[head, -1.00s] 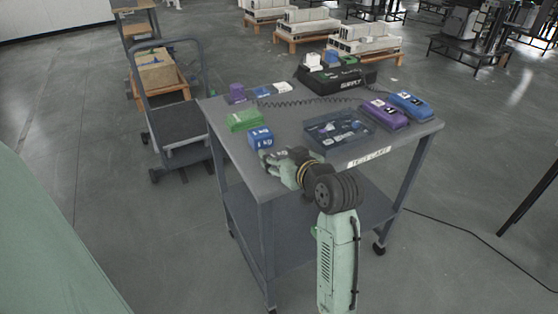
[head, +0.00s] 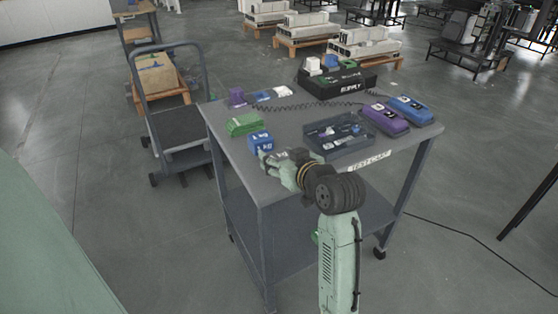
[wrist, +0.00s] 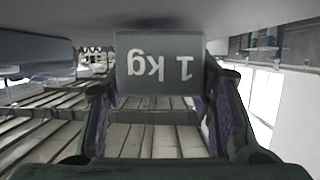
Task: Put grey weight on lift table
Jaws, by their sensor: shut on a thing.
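The grey weight (wrist: 160,64), marked "1 kg", shows upside down in the wrist view between my two fingers. My gripper (wrist: 158,85) is shut on it. In the head view my gripper (head: 270,158) is over the near left part of the test cart's top, just in front of a blue 1 kg block (head: 260,142). The grey weight is hard to make out there against my fingers.
The test cart (head: 222,135) also holds a green block (head: 244,124), a blue tray (head: 341,151) of small parts, purple (head: 384,119) and blue (head: 411,109) devices and a black supply box (head: 336,82). A trolley (head: 182,125) stands left, with open floor around.

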